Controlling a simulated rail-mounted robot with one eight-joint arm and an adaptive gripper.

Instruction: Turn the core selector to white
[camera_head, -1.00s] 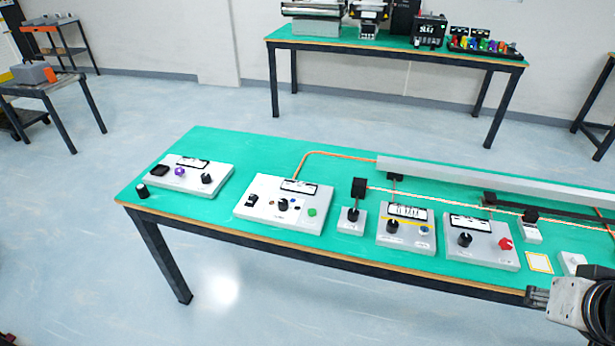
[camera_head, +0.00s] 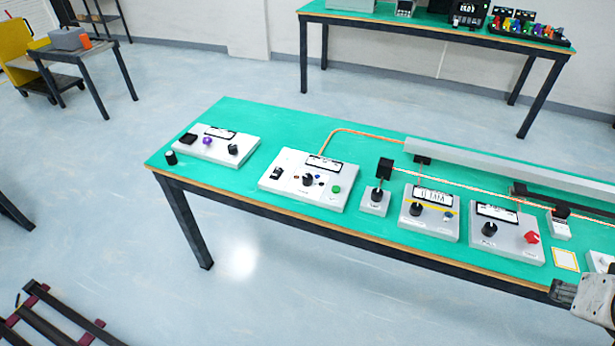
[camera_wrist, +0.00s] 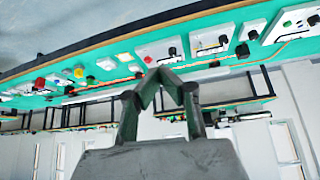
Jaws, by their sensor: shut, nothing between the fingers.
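A grey box (camera_head: 301,194) on the green bench carries a black knob (camera_head: 308,180) with small coloured dots around it, which looks like the core selector. It also has a black switch, a green button (camera_head: 336,189) and a small display. The knob's setting is too small to read. My gripper (camera_head: 563,292) is at the lower right of the head view, by the bench's front edge, well right of this box. In the wrist view my gripper (camera_wrist: 165,74) has its fingertips together and empty. A box with a green button (camera_wrist: 288,24) shows there at upper right.
A panel with a purple knob (camera_head: 207,141) is left of the selector box. A small knob box (camera_head: 375,208), two larger panels (camera_head: 444,231) and a grey rail (camera_head: 500,170) are to its right. A free-standing black knob (camera_head: 171,158) is at the bench's left end.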

